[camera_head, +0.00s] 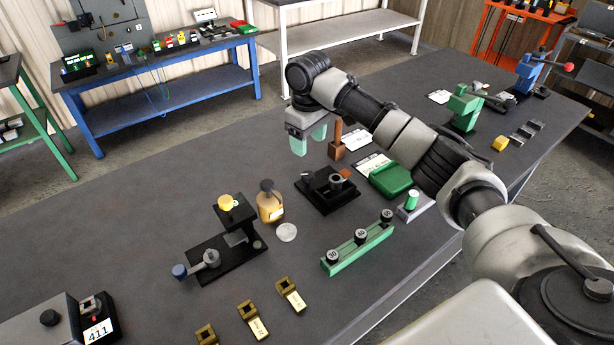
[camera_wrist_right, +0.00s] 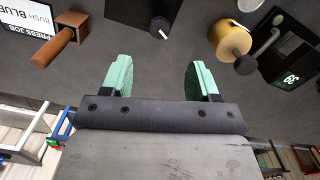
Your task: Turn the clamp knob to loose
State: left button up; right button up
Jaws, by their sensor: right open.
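My right gripper (camera_head: 309,140) is open and empty, with its two pale green fingers apart above the table. The fingers also show in the right wrist view (camera_wrist_right: 160,78). In that view a black knob with a white pointer line (camera_wrist_right: 161,27) lies beyond and between the fingertips, apart from them. In the head view a black fixture (camera_head: 318,195) with a grey round part and a red-brown piece stands below and right of the gripper. I cannot tell which knob is the clamp's. My left gripper is out of view.
A brown wooden-handled tool (camera_head: 337,148) stands close right of the gripper. The table's far left is clear.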

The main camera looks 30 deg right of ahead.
aim_at(308, 174)
notch_tip(308, 174, down, 10)
jog(key=shift+f+p, duration=0.25)
jog(key=shift+p, duration=0.25)
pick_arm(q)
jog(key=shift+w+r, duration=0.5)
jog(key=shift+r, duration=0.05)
pick_arm(e)
jog(key=c, duration=0.9)
